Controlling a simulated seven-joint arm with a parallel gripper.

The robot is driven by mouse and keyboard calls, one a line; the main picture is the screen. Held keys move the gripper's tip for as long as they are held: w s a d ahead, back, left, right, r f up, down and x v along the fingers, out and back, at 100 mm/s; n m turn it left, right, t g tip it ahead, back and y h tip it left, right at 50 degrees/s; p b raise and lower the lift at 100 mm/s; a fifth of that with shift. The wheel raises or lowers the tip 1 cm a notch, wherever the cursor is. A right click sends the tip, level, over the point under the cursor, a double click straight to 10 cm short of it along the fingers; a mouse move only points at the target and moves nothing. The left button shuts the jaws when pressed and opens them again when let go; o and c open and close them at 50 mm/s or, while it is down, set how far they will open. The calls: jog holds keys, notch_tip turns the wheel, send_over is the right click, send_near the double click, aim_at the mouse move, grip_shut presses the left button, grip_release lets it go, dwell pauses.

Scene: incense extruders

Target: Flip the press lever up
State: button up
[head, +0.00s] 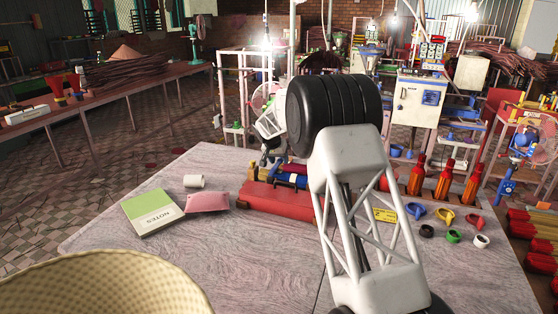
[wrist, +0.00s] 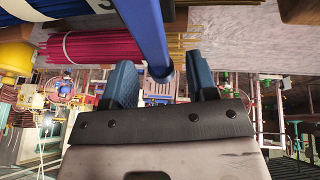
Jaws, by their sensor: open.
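A blue bar (wrist: 148,35), which looks like the press lever, runs down from the top of the wrist view. Its rounded end lies between the fingers of my gripper (wrist: 162,82) in the picture. The fingers are spread, with gaps on both sides of the bar, and they hold nothing. I cannot tell how far the bar is from them in depth. In the head view, my arm hides much of the work area, and I cannot make out the lever or its pivot for certain. My gripper is small and partly hidden near the far table edge there.
On the table (head: 250,270) are a notebook (head: 152,212), a pink pouch (head: 208,202), a white roll (head: 194,181) and a red block (head: 275,200). Orange bottles (head: 443,180) and coloured rings (head: 446,215) stand right. A woven basket (head: 100,285) fills the near left. A magenta bundle (wrist: 95,47) shows beside the bar.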

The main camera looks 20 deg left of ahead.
jog(key=shift+c, duration=0.3)
grip_shut()
